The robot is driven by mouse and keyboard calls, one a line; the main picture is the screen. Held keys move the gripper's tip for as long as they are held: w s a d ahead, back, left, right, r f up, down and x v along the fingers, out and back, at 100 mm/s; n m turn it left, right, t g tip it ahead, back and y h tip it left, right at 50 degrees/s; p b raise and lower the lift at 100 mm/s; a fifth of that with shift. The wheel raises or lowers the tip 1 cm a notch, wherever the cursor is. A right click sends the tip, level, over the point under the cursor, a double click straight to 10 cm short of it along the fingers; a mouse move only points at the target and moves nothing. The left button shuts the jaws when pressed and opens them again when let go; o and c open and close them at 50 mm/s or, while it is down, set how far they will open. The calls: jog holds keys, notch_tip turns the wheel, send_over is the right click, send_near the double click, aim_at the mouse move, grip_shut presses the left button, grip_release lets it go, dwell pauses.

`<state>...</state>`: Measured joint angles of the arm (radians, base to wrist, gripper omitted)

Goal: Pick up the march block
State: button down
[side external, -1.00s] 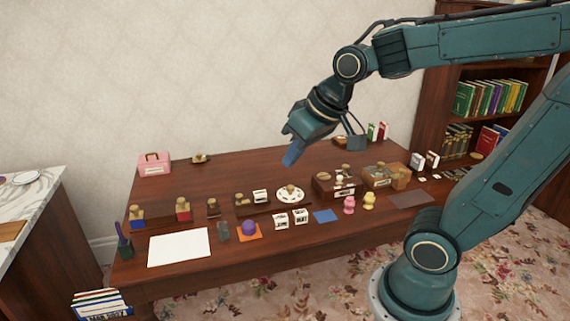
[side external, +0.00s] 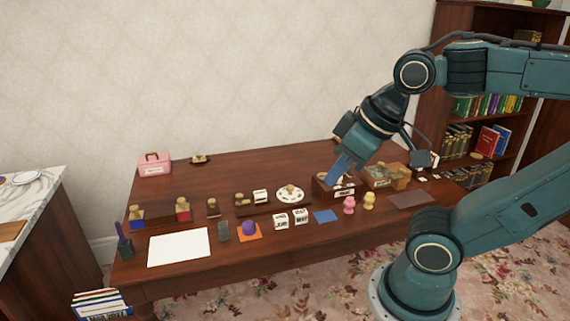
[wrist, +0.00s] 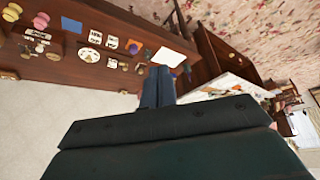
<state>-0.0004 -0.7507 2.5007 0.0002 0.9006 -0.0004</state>
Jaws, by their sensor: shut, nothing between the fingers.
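Several small white lettered blocks stand on the dark desk (side external: 230,180). Two sit near the front middle, a left one (side external: 281,221) and a right one (side external: 301,216). Another white block (side external: 260,196) is in a wooden tray, and white lettering shows at a wooden box (side external: 344,191). The print is too small to tell which block is march. My gripper (side external: 334,180) points down-left, above or in front of the box; its exact height is unclear. In the wrist view my gripper (wrist: 160,74) has its fingers together and empty, with white blocks (wrist: 92,55) beyond them.
Stampers with blue (side external: 138,215) and red (side external: 183,209) bases, a white sheet (side external: 179,247), a round dish (side external: 290,194), and pink (side external: 349,205) and yellow (side external: 369,201) figures crowd the desk. A pink case (side external: 154,164) stands at back left. The back middle is clear.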

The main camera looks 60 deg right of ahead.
dwell(0.3)
jog(key=c, duration=1)
grip_release()
jog(key=shift+c, duration=0.2)
jog(key=w+d+n+g, duration=0.15)
jog(key=w+d, duration=0.25)
jog(key=w, duration=0.4)
jog(key=w+d+r+n+y, duration=0.1)
jog(key=w+d+n, duration=0.15)
jog(key=w, duration=0.55)
jog(key=w+d+n, duration=0.1)
jog(key=w+d, duration=0.3)
jog(key=w, duration=0.4)
jog(key=w+d+f+n+y, duration=0.1)
jog(key=w+d+f, duration=0.3)
jog(key=d+f, duration=0.6)
jog(key=w+d+f+n+y, duration=0.1)
jog(key=w+d+f+n, duration=0.2)
jog(key=d+f, duration=0.8)
jog(key=shift+w+d+g, duration=0.4)
jog(key=shift+d+g, duration=0.05)
jog(key=shift+d, duration=0.7)
